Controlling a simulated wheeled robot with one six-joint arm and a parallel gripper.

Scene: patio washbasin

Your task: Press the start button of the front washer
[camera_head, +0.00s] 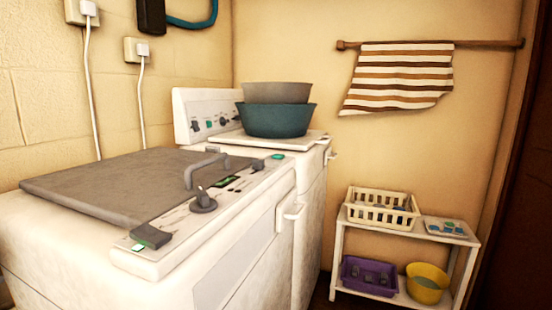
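The front washer (240,240) is the nearer white machine and fills the lower left of the view. Its grey lid (110,185) is closed and has a grey handle (190,174). A control strip runs along the lid's right side. On it are a dark knob (204,203), a small display (226,182) and several small buttons. A dark grey block (151,236) sits at the strip's near end, with a small green patch beside it. A green button (278,156) is at the far end. I cannot read labels marking the start button. My gripper is not in view.
A second washer (190,107) stands behind, with a grey bowl and a teal bowl (275,121) stacked on it. A white shelf (400,233) with baskets stands at right. A striped towel (400,80) hangs above it. Power cords hang on the left wall.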

